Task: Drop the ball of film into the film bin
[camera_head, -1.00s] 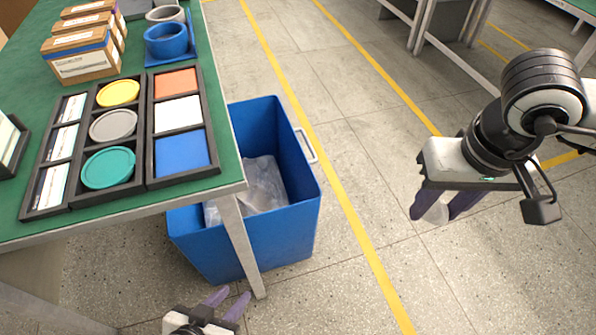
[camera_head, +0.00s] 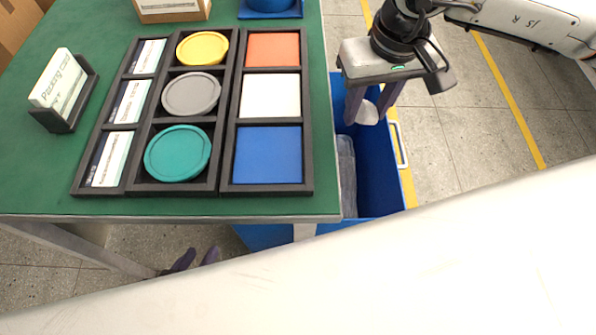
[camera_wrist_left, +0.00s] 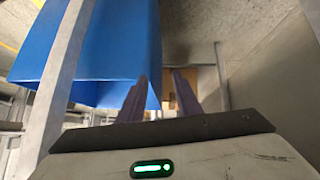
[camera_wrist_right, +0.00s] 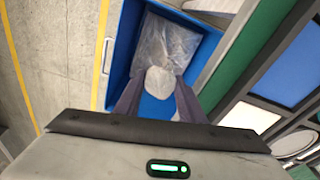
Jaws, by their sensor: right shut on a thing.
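The ball of film (camera_head: 368,113) is a small whitish lump between the fingertips of my right gripper (camera_head: 369,112). It also shows in the right wrist view (camera_wrist_right: 160,82), with the fingers (camera_wrist_right: 158,98) shut on it. The blue film bin (camera_head: 375,180) stands on the floor beside the table, and the ball is held above its opening. In the right wrist view, clear crumpled film (camera_wrist_right: 165,45) lies in the bin (camera_wrist_right: 125,42). My left gripper (camera_head: 196,258) is low at the table's front; its fingers (camera_wrist_left: 158,95) are apart and empty in the left wrist view.
The green table (camera_head: 240,206) borders the bin on the left. On it are black trays (camera_head: 222,188) with coloured discs and squares, and a card holder (camera_head: 65,115). My own white arm link covers the lower right of the head view. Open floor (camera_head: 480,130) lies right of the bin.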

